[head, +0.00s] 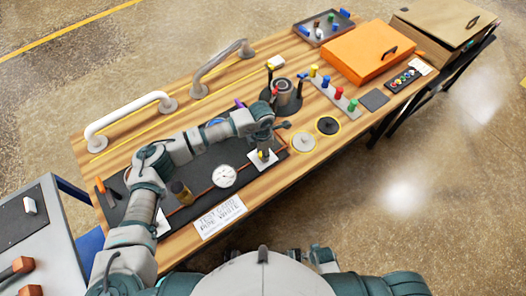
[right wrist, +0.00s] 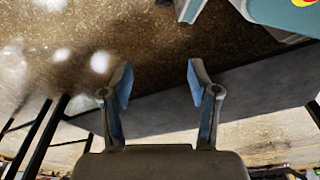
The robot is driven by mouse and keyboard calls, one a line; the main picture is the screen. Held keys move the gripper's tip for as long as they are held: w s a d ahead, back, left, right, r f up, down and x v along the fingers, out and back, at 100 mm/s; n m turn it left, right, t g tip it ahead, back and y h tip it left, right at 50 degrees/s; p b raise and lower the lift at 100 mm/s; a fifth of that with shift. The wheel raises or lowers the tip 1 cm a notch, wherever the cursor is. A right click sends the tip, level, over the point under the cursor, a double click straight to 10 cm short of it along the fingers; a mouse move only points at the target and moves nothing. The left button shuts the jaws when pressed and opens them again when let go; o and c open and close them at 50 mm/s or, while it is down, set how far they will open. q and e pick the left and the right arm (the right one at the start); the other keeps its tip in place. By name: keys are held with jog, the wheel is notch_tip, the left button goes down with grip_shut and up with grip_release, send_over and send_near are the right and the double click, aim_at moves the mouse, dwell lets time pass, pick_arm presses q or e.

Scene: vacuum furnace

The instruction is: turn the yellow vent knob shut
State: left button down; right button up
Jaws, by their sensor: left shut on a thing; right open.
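The yellow vent knob (head: 264,156) shows as a small yellow patch on a pale plate, at the right end of the dark panel on the wooden bench. My left gripper (head: 263,148) reaches down onto it from above, shut on it; its fingers hide most of the knob. I cannot tell the knob's turn angle. A white dial gauge (head: 223,176) sits on the same panel, left of the knob. My right gripper (right wrist: 158,82) is open and empty in the right wrist view, with floor and a grey surface beyond its fingers.
A dark round vessel (head: 287,96) stands behind the knob. Two round discs (head: 303,142) lie to its right, near the bench edge. Farther back are a rack of coloured pegs (head: 333,92), an orange case (head: 359,53) and two bar handles (head: 130,116). A label card (head: 220,215) lies at the front edge.

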pick_arm(q)
jog(key=n+p, duration=0.1)
jog(key=n, duration=0.3)
jog(key=shift+r+n, duration=0.15)
jog(key=shift+n, duration=0.15)
jog(key=shift+w+a+n+p, duration=0.1)
jog(key=shift+n+p, duration=0.85)
jog(key=shift+n, duration=1.25)
pick_arm(e)
jog(key=s+f, duration=0.5)
jog(key=shift+d+f, duration=0.35)
jog(key=shift+f, duration=0.05)
jog(key=shift+s, duration=0.1)
pick_arm(q)
jog(key=c, duration=0.8)
grip_release()
jog(key=r, duration=1.1)
jog(key=shift+w+a+r, duration=0.1)
jog(key=shift+a+r, duration=0.1)
jog(key=shift+r, duration=0.1)
